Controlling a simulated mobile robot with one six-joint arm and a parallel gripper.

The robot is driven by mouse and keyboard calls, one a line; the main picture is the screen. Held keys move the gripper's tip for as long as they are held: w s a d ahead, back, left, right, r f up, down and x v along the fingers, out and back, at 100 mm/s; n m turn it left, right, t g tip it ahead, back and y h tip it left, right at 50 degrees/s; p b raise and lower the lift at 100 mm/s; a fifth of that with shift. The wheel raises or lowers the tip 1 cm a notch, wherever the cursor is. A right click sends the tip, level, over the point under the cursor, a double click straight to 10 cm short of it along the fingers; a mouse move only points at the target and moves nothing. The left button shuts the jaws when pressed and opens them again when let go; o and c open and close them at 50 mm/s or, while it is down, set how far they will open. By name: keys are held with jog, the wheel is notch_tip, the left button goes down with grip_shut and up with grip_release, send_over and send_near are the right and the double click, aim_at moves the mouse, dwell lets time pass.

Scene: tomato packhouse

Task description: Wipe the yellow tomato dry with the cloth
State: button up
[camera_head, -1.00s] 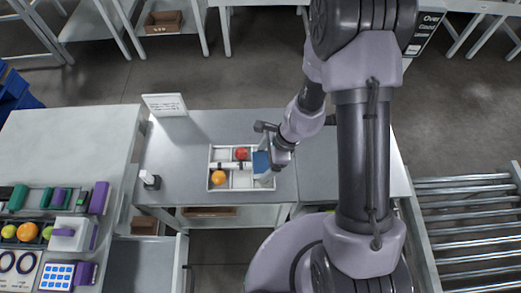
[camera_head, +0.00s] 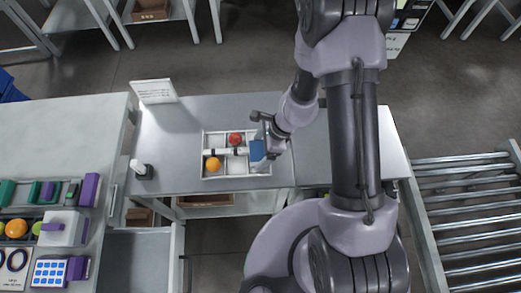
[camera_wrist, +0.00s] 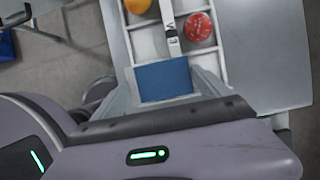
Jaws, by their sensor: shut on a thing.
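My gripper (camera_head: 264,146) is shut on a flat blue cloth (camera_head: 257,150), above or at the right side of a white divided tray (camera_head: 203,163). The cloth also shows between the fingers in the wrist view (camera_wrist: 163,80); I cannot tell whether it touches the tray. An orange-yellow tomato (camera_head: 213,164) sits in the tray's front left compartment, apart from the cloth, and is partly cut off at the top of the wrist view (camera_wrist: 138,5). A yellow round fruit (camera_head: 38,228) is in a rack on the left bench.
A roller conveyor (camera_head: 465,215) is at right.

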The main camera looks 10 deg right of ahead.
jog(key=shift+f+b, duration=0.4)
jog(key=shift+b, duration=0.1)
dwell(0.7)
jog(key=shift+s, duration=0.1)
jog(key=shift+s+f+b, duration=0.15)
jog(key=shift+s+b, duration=0.65)
jog(key=shift+b, duration=0.3)
jog(key=shift+s, duration=0.45)
jog(key=shift+w+r, duration=0.1)
jog(key=shift+r, duration=0.1)
jog(key=shift+w+r+p, duration=0.1)
jog(key=shift+w+p, duration=0.55)
jog(key=shift+w, duration=0.55)
